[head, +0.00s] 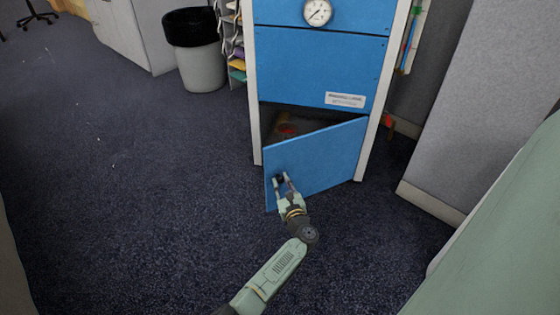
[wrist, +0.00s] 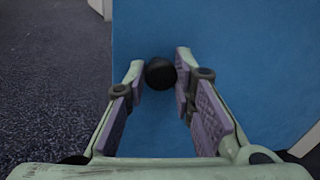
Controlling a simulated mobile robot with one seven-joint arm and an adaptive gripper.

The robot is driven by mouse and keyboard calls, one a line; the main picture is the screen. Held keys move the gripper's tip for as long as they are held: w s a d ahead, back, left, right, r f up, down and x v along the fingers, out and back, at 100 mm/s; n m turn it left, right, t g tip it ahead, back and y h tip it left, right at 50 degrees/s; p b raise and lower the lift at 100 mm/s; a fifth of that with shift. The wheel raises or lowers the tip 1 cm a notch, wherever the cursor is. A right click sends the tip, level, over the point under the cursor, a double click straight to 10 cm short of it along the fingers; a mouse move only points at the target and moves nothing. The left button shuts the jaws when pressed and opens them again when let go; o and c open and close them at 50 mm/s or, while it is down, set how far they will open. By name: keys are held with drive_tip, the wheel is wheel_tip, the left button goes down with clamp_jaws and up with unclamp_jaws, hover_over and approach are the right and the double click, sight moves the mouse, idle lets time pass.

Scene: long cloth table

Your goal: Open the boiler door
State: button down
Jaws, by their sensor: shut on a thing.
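The boiler is a blue cabinet (head: 318,65) with a white frame and a round gauge near the top. Its lower door (head: 325,165) is blue, hinged on the right, and stands partly open with its left edge swung out. A dark gap above and behind the door shows a red and yellowish item inside, mostly hidden. My gripper (head: 281,180) is at the door's left part. In the wrist view its fingers are on either side of the round black knob (wrist: 160,73) on the blue door face, shut on it.
A grey bin (head: 201,65) with a black liner stands to the left of the boiler. A grey partition (head: 455,110) stands on the right, and a pale green surface (head: 500,240) fills the lower right. The dark carpet (head: 130,190) left of the door is clear.

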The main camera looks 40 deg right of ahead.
idle(0.3)
drive_tip(key=c, duration=1.3)
unclamp_jaws()
drive_tip(key=shift+c, duration=0.2)
drive_tip(key=shift+w+r, duration=0.1)
